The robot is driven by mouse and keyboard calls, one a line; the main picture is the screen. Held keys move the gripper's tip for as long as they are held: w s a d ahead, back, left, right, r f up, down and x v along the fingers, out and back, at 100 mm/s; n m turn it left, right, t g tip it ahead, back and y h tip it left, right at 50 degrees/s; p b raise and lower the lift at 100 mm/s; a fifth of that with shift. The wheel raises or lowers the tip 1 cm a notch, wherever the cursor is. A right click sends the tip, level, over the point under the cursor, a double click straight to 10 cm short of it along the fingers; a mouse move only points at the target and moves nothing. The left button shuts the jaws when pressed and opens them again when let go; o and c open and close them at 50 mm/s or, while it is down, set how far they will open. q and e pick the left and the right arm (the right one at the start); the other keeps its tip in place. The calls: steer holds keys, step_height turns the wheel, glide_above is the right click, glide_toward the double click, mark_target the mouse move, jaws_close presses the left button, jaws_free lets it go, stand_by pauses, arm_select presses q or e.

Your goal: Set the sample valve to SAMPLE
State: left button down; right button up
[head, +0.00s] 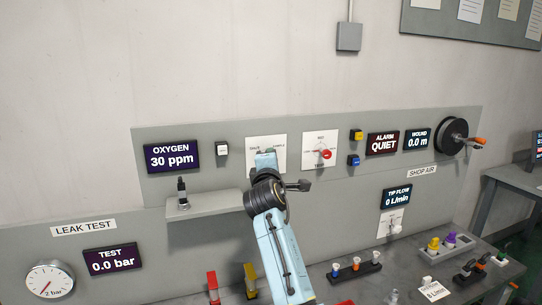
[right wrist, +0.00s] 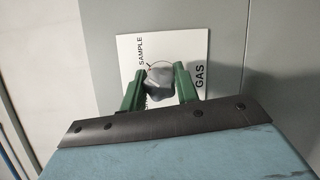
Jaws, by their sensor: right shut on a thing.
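The sample valve is a grey lobed knob (right wrist: 159,84) on a white plate (right wrist: 128,48) in the right wrist view. SAMPLE is printed beside the knob and GAS along the plate's edge; another label is mostly hidden by a finger. My right gripper (right wrist: 160,74) has its green fingers shut on the knob, one on each side. In the head view the plate (head: 281,141) is on the wall panel, and my right arm covers the knob and fingers. Which mark the knob points at cannot be told. My left gripper is not in view.
The oxygen display (head: 172,156) reads 30 ppm. A small shelf (head: 215,203) with a dark fitting (head: 182,192) juts out left of my arm. A red-knobbed dial (head: 320,149) is just right of the valve plate. Several fittings stand on the bench below.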

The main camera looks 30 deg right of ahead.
steer(key=shift+m+p, duration=0.6)
steer(key=shift+m, duration=0.3)
steer(key=o, duration=1)
steer(key=shift+c, duration=0.2)
steer(key=b+v, duration=0.2)
steer(key=v, duration=1.1)
steer(key=shift+s+r, duration=0.15)
steer(key=shift+r, duration=0.2)
steer(key=shift+a, duration=0.1)
